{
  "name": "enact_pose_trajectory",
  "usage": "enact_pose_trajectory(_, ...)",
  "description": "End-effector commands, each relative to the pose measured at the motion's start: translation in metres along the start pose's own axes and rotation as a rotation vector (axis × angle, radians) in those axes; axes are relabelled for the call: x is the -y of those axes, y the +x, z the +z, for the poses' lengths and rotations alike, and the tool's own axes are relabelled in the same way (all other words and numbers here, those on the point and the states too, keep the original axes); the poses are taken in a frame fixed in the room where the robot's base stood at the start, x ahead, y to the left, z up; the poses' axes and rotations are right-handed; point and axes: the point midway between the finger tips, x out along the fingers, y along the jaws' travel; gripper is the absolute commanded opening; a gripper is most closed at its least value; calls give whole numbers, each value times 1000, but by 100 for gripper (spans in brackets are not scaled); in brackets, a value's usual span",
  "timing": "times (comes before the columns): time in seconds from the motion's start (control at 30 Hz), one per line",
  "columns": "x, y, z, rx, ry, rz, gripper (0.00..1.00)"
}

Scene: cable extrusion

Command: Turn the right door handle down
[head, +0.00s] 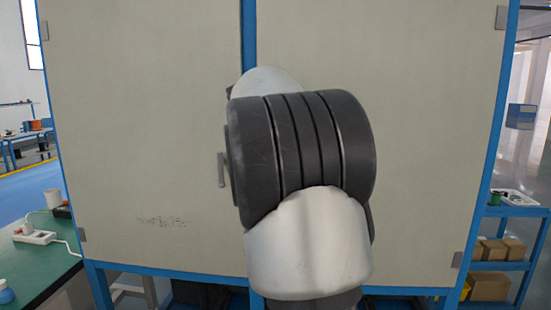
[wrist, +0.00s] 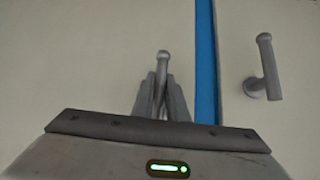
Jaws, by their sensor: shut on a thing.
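The cabinet has two pale doors with a blue strip between them. The wrist view seems upside down against the head view, so the right door handle (wrist: 162,62) shows left of the strip there. My gripper (wrist: 161,98) is shut on it, a grey finger on each side. The handle's rounded end sticks out past the fingertips, roughly parallel to the strip; its pivot is hidden. The left door handle (wrist: 268,68) is free in the wrist view. It also shows in the head view (head: 221,170). My arm hides the gripper and right handle in the head view.
The right door (head: 430,150) and left door (head: 140,130) look shut. A green table (head: 40,265) with a power strip (head: 34,236) is at the lower left. A blue shelf with boxes (head: 490,284) is at the right. My arm fills the middle.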

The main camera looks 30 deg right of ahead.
Motion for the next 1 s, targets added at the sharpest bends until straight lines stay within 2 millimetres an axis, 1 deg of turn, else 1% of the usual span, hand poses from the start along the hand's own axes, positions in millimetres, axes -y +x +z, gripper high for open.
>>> enact_pose_trajectory(0.03, 1, 0, 0, 0, 4, -2, 0)
enact_pose_trajectory(0.07, 1, 0, 0, 0, 4, -2, 18)
enact_pose_trajectory(0.13, 1, 0, 0, 0, 3, -2, 30)
enact_pose_trajectory(0.17, 1, 0, 0, 0, 3, -2, 32)
enact_pose_trajectory(0.43, 0, -1, 0, 0, 1, -1, 32)
enact_pose_trajectory(0.57, 1, -9, 0, 0, 2, -2, 32)
enact_pose_trajectory(0.67, 1, -25, -1, -1, 2, -4, 32)
enact_pose_trajectory(0.77, 2, -48, -1, -2, 1, -5, 32)
enact_pose_trajectory(1.0, 1, -108, -1, -2, 1, -5, 32)
